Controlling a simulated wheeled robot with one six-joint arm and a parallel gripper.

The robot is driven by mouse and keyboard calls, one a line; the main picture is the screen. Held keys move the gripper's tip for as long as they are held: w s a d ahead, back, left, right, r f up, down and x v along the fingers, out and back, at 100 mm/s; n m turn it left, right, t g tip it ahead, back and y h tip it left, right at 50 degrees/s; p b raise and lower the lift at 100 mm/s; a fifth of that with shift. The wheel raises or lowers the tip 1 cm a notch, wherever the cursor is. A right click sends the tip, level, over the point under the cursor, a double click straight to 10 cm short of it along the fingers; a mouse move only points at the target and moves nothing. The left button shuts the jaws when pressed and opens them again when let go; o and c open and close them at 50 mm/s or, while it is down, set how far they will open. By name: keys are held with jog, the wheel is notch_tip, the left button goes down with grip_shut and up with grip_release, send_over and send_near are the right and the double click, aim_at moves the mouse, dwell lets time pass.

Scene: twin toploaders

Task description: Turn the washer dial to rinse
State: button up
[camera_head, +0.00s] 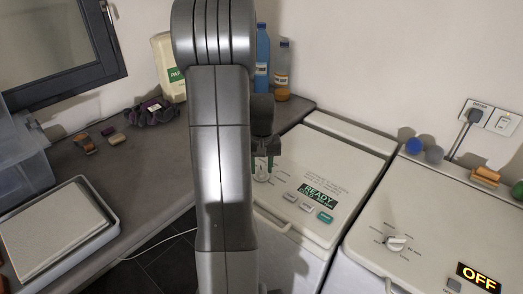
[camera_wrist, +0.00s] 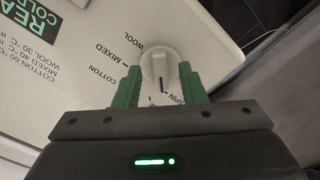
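The washer is the left machine (camera_head: 335,160), with a lit READY display (camera_head: 318,195). Its white round dial (camera_wrist: 160,66) has a raised grip and a dark mark on the side towards my gripper. COTTON, MIXED, WOOL and SPIN are printed around it; I cannot read a rinse label. In the head view the dial (camera_head: 262,175) is partly covered by my gripper (camera_head: 265,160). My gripper's green fingers (camera_wrist: 158,88) stand apart on either side of the dial, with the narrow raised grip between them. I cannot see clear contact.
A second machine (camera_head: 430,220) on the right shows OFF and has its own dial (camera_head: 396,243). Buttons (camera_head: 307,208) lie near the washer's display. Bottles (camera_head: 262,60) stand behind. My arm hides the middle.

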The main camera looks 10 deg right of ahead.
aim_at(261, 172)
notch_tip(261, 172, up, 13)
jog(key=shift+f, duration=0.2)
dwell(0.3)
notch_tip(261, 172, down, 14)
jog(key=shift+r, duration=0.1)
dwell(0.5)
